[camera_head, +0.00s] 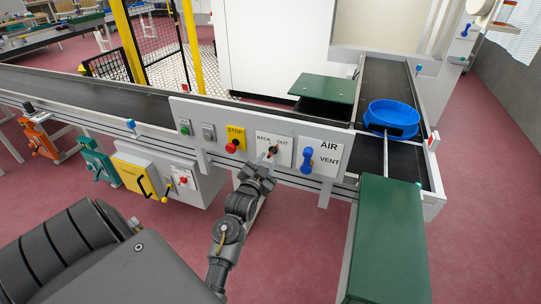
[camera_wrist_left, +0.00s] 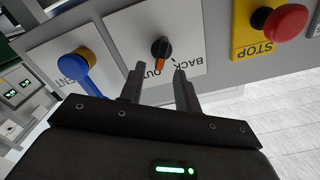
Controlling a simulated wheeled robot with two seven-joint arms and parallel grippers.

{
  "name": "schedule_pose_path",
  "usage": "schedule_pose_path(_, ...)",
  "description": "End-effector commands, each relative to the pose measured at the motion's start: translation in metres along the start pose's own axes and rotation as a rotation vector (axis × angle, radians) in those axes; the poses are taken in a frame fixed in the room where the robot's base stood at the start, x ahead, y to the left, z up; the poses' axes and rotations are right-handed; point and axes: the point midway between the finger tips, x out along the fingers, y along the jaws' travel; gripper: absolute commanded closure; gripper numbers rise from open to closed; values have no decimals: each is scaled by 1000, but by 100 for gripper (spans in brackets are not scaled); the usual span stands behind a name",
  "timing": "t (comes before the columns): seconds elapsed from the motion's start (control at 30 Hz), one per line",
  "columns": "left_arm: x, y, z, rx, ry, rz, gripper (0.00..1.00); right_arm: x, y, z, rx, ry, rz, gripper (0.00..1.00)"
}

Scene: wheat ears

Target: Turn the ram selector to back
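The ram selector (camera_wrist_left: 160,50) is a dark knob with an orange pointer on a white plate lettered BACK and OUT. In the left wrist view its orange end points toward the lettering, nearer OUT than BACK. In the head view the selector (camera_head: 272,150) is small and partly covered by my gripper. My left gripper (camera_head: 267,161) is just in front of the plate. In the left wrist view its two fingers (camera_wrist_left: 158,80) are apart with nothing between them, and the knob shows beyond the gap. My right gripper is not in view.
A red STOP button (camera_head: 232,148) on yellow is left of the selector plate. The blue AIR/VENT lever (camera_head: 307,158) is close on its right. A blue round tray (camera_head: 392,115) rests on the conveyor at right. A green cover (camera_head: 388,245) fills the lower right.

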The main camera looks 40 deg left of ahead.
Motion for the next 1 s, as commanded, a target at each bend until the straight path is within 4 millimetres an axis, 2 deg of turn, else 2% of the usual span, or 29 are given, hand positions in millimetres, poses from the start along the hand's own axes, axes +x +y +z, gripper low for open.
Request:
schedule_pose_path(0.1, 19, -1, -1, 0, 0, 0, 67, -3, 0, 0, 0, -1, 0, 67)
schedule_pose_path(0.23, 31, -1, 0, 1, 0, 0, 67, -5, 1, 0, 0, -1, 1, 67)
schedule_pose_path(0.6, 37, 0, 0, 1, 0, 0, 67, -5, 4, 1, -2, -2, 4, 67)
schedule_pose_path(0.67, 37, 0, 0, 1, 0, 0, 72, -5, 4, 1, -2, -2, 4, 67)
schedule_pose_path(0.87, 37, 0, 0, 0, 0, 0, 99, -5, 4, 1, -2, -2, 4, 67)
schedule_pose_path(1.0, 37, 0, 0, 0, 0, 0, 100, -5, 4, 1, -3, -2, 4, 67)
